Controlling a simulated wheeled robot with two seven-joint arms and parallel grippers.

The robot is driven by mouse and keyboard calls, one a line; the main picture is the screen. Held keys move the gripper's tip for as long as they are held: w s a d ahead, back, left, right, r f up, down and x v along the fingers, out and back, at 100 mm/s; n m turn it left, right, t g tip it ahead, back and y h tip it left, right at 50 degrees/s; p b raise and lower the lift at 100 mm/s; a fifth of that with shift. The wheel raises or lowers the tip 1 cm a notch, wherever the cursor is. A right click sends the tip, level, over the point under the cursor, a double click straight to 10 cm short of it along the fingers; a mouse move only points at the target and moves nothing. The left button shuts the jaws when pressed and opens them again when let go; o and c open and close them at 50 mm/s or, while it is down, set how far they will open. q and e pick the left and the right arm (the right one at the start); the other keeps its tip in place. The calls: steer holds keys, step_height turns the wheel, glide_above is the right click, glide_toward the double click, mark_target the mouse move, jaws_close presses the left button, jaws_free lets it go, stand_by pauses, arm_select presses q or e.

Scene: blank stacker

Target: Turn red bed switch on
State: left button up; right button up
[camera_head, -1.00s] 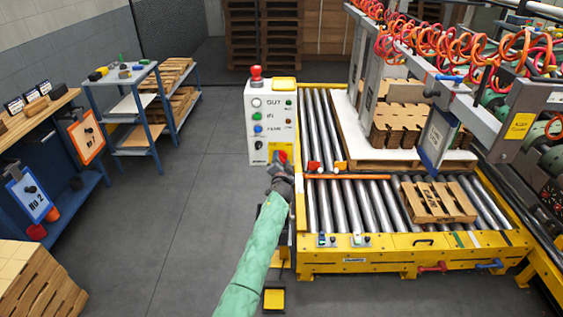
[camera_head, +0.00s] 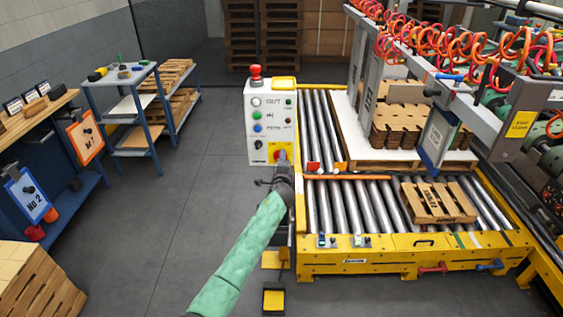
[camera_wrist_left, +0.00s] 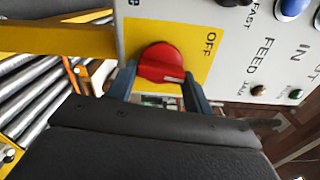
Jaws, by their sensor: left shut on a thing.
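The red switch (camera_head: 279,156) is a round knob on a yellow plate at the lower right of the white control box (camera_head: 257,143). In the left wrist view the red knob (camera_wrist_left: 161,60) fills the centre, with a pale mark near its lower right edge and the word OFF on the yellow plate (camera_wrist_left: 190,38) beside it. My left gripper (camera_wrist_left: 160,78) is shut on the knob, one dark finger on each side. In the head view my left gripper (camera_head: 281,161) covers part of the switch. My right gripper is not in view.
A red mushroom button (camera_head: 256,72) tops the control box, with several coloured buttons below. The yellow-framed roller conveyor (camera_head: 355,205) is directly right and carries a wooden pallet (camera_head: 437,202). A blue shelf (camera_head: 135,105) stands left. The grey floor (camera_head: 170,215) between is open.

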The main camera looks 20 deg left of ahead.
arm_select(q)
steer(key=m, duration=0.2)
steer(key=m+p, duration=0.1)
steer(key=m, duration=0.2)
steer(key=m+p, duration=0.1)
steer(key=m, duration=0.1)
steer(key=shift+s+f+m, duration=0.1)
steer(key=shift+f+m, duration=0.2)
steer(key=shift+m, duration=0.1)
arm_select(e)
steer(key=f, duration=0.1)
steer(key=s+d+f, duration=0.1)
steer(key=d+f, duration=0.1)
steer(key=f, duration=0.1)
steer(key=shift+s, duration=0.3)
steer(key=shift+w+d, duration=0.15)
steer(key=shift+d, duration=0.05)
arm_select(q)
steer(key=o, duration=1)
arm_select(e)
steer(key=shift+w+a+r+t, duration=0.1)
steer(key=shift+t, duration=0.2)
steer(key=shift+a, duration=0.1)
